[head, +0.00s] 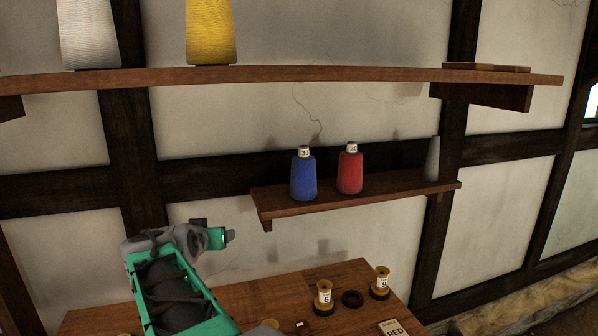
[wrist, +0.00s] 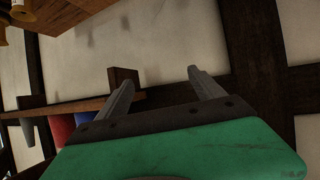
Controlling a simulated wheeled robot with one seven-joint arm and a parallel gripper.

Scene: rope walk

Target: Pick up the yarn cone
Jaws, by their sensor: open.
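Several yarn cones are in the head view. A blue cone (head: 303,178) and a red cone (head: 350,174), each with a white numbered top, stand upright on the lower wall shelf (head: 400,194). A plain grey cone (head: 432,160) stands at its right end. A white cone (head: 88,35) and a yellow cone (head: 210,32) stand on the upper shelf, cut off by the frame. My gripper (head: 231,236) is left of and below the lower shelf, apart from every cone. In the wrist view my gripper (wrist: 160,76) is open and empty; blue (wrist: 85,118) and red (wrist: 62,129) cones show partly behind it.
The upper shelf (head: 330,74) runs above the lower one. A wooden table (head: 260,292) below holds two numbered brass-coloured spools (head: 324,296) (head: 380,283), a dark ring (head: 352,299) and a card reading RED (head: 394,328). Wall beams stand behind.

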